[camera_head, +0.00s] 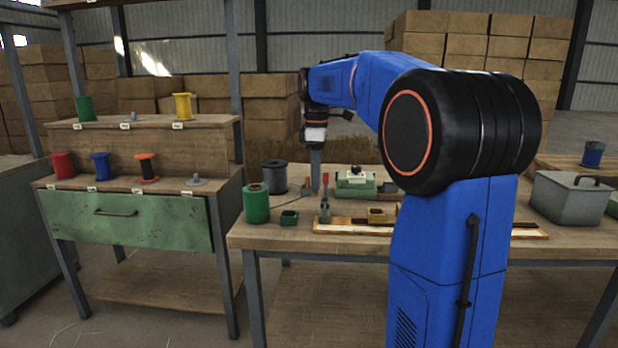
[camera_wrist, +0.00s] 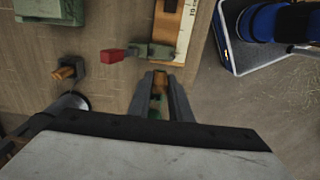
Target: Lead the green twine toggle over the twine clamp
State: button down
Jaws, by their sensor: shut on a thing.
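My gripper (camera_wrist: 161,84) is shut on the green twine toggle (camera_wrist: 157,103), a small piece with green and brown parts showing between the fingers in the wrist view. The twine clamp (camera_wrist: 150,50), with a red handle end, lies just ahead of the fingertips there, apparently a little apart from them. In the head view my gripper (camera_head: 316,186) points down above the bench, just behind the clamp (camera_head: 325,206). The toggle cannot be made out there. A thin dark line runs from the green spool (camera_head: 256,204) towards my gripper.
A grey spool (camera_head: 274,178) stands left of my gripper. A wooden peg in a dark holder (camera_wrist: 68,70) is close by. A green device (camera_head: 356,186) stands to the right. A ruled board (camera_head: 345,228) lies along the bench's front.

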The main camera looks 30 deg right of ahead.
jog(key=s+d, duration=0.6)
jog(key=d, duration=0.3)
jog(key=shift+s+d, duration=0.3)
dwell(0.5)
